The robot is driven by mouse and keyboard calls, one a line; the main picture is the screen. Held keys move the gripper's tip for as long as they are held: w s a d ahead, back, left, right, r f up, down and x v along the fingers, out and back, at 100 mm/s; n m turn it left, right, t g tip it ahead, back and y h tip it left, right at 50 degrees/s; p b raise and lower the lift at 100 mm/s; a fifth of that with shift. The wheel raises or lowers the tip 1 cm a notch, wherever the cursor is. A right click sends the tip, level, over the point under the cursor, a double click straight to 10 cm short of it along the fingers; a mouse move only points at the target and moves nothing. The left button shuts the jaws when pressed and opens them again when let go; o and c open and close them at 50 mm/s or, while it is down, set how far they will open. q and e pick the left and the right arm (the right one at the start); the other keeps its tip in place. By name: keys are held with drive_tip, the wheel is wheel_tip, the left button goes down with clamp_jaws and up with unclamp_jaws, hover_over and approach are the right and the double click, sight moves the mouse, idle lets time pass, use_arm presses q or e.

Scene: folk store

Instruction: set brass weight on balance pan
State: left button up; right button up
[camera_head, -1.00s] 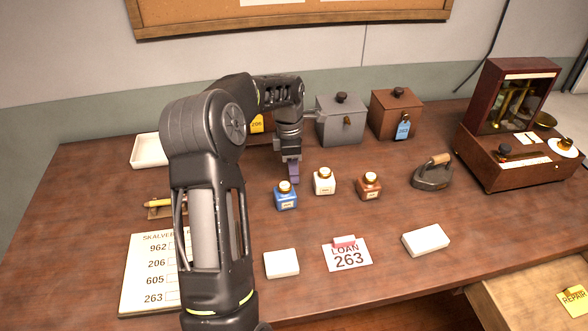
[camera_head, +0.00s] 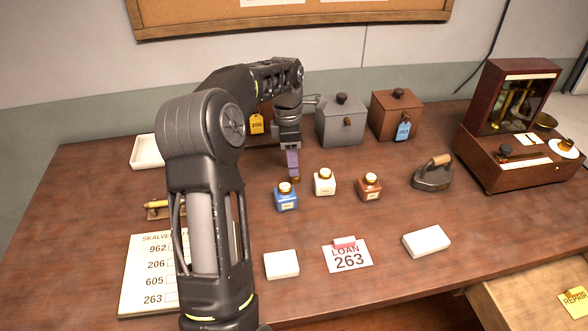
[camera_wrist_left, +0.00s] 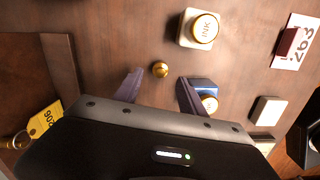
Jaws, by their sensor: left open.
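The brass weight (camera_wrist_left: 160,69) is a small round golden knob on the wooden table in the left wrist view. It lies between and just beyond the fingertips of my open left gripper (camera_wrist_left: 158,78), with gaps on both sides. In the head view my left gripper (camera_head: 292,163) points down behind the blue ink bottle, and the weight is mostly hidden there. My right gripper is not in view.
Blue (camera_head: 286,199), white (camera_head: 324,184) and brown (camera_head: 369,188) ink bottles stand close to the left gripper. Grey (camera_head: 341,122) and brown (camera_head: 396,115) boxes stand behind. A flat iron (camera_head: 433,174) sits between the bottles and the balance. An open drawer (camera_head: 520,300) is at front right.

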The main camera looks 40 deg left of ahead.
use_arm(q)
wheel_tip(320, 180, up, 8)
drive_tip(key=shift+s+a, duration=0.2)
idle(0.5)
drive_tip(key=shift+o, duration=0.4)
drive_tip(key=shift+w+d+f, duration=0.1)
drive_tip(key=shift+d+f, duration=0.05)
drive_tip(key=d+f+m+y+b, duration=0.3)
drive_tip(key=f+m+y+b, duration=0.1)
drive_tip(key=m, duration=0.6)
drive_tip(key=shift+d+f+m+y+b, duration=0.4)
drive_tip(key=shift+y+b, duration=0.2)
drive_tip(key=shift+b, duration=0.5)
